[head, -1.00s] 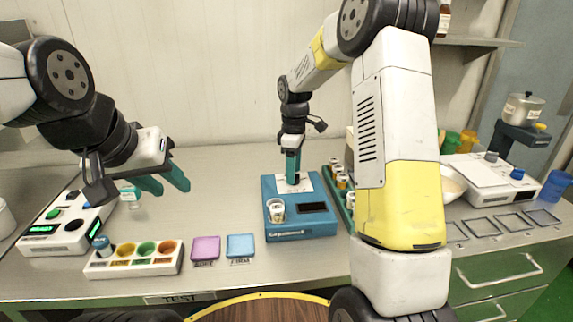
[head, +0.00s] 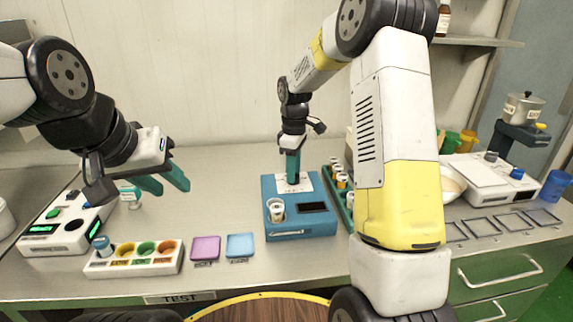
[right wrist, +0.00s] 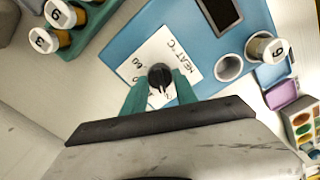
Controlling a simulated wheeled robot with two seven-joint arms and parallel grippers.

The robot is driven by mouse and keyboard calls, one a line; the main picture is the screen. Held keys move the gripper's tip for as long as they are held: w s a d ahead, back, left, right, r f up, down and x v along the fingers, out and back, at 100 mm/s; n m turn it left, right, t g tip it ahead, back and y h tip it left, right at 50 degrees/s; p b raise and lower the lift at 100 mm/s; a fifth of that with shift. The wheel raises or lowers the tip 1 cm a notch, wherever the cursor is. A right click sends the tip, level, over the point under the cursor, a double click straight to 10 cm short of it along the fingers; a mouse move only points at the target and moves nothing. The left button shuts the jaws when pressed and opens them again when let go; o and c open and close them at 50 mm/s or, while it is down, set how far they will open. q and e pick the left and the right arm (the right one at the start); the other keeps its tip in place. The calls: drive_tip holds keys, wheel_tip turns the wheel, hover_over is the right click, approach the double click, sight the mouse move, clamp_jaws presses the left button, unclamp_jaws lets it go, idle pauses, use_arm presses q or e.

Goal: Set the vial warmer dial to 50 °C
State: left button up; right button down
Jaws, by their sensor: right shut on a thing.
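The blue vial warmer (head: 290,232) stands on the bench in the middle of the head view. Its black dial (right wrist: 160,77) sits on a white label marked "HEAT °C" in the right wrist view; a "60" shows, and other numbers are partly hidden. A pale pointer line on the dial points toward the gripper side. My right gripper (right wrist: 150,92) is shut on the dial from above; it also shows in the head view (head: 293,180). A capped vial (head: 277,208) stands in a well of the warmer. My left gripper (head: 166,184) is open and empty above the bench at left.
A rack of numbered vials (right wrist: 85,25) stands right beside the warmer. Purple (head: 205,248) and blue (head: 240,245) squares and a white block with coloured wells (head: 135,260) lie left of it. A white device (head: 65,230) stands further left.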

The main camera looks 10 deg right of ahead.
drive_tip(key=m, duration=0.8)
drive_tip(key=shift+m, duration=0.3)
drive_tip(key=m, duration=0.4)
drive_tip(key=shift+m, duration=2.1)
drive_tip(key=shift+r, duration=0.1)
drive_tip(key=c, duration=0.9)
unclamp_jaws()
drive_tip(key=shift+c, duration=0.2)
